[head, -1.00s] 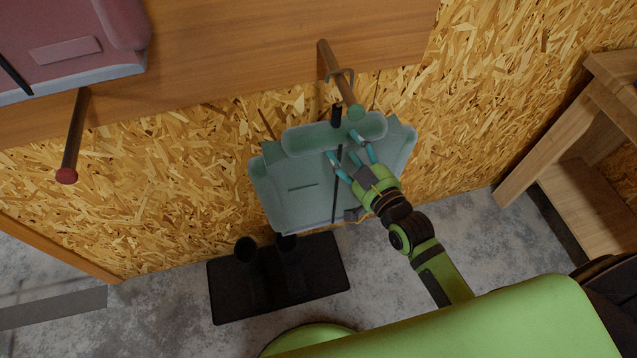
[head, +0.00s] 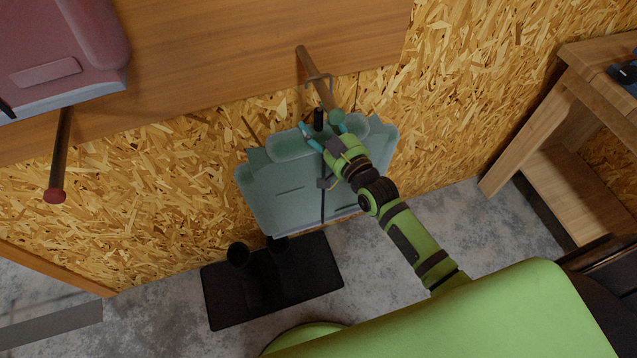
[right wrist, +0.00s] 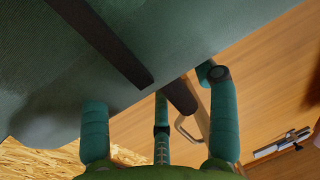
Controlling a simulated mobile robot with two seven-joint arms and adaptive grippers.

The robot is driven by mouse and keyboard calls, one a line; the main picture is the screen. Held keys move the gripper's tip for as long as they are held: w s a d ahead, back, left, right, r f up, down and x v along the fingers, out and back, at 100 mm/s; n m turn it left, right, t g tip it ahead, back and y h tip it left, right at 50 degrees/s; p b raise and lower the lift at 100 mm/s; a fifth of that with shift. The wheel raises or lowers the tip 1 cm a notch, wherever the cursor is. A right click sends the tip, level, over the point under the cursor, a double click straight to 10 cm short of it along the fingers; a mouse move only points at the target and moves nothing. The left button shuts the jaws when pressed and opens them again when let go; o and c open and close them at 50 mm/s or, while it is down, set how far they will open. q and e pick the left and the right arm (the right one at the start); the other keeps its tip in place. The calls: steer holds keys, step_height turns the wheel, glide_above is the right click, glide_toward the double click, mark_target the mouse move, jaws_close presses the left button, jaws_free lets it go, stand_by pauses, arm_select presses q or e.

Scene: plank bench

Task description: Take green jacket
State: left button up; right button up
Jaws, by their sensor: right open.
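The green jacket (head: 282,192) hangs on a hanger from a wooden peg (head: 318,75) with a green tip, against the wall. My right gripper (head: 320,130) is open at the top of the jacket, by its collar, just below the peg's tip. In the right wrist view the jacket (right wrist: 60,50) fills the upper left, with a dark strip down it. The fingers of my right gripper (right wrist: 160,125) are spread there, with the peg (right wrist: 195,118) and the metal hook beyond them. I cannot tell whether the fingers touch the cloth. My left gripper is not in view.
A red jacket (head: 60,45) hangs at the upper left above a red-tipped peg (head: 58,165). Black boots stand on a black mat (head: 315,285) below the green jacket. A wooden bench (head: 575,150) stands at the right. Grey floor (head: 420,210) lies between.

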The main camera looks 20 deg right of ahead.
jaws_close()
steer(key=shift+r, duration=0.1)
steer(key=shift+r, duration=0.2)
